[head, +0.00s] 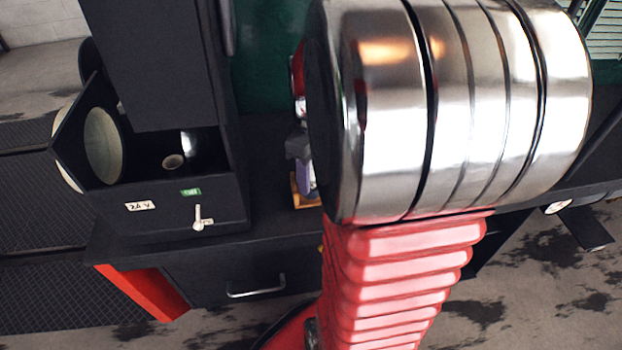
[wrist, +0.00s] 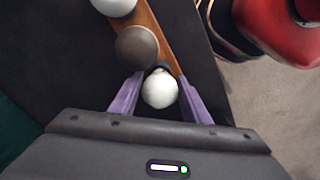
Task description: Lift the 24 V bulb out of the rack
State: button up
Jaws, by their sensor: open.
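A wooden rack (wrist: 152,30) runs from the upper middle of the wrist view and holds a row of round bulbs. A white bulb (wrist: 160,90) is at its near end, a dark grey-brown bulb (wrist: 137,47) beside it, and another white bulb (wrist: 114,5) is cut off at the top edge. No voltage marking is readable on any of them. My gripper (wrist: 161,79) is open, its purple fingers on either side of the near white bulb; I cannot tell whether they touch it. In the head view my arm hides most of the rack (head: 303,198) and gripper.
A black box (head: 165,205) labelled 24 V stands on the dark bench (head: 270,228) at left, with a socket (head: 173,162) and a small white lever (head: 198,217). A drawer handle (head: 256,288) is below. A red rounded object (wrist: 285,30) is at the wrist view's upper right.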

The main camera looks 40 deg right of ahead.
jog(key=shift+c, duration=0.5)
jog(key=c, duration=0.6)
notch_tip(320, 180, up, 10)
dwell(0.7)
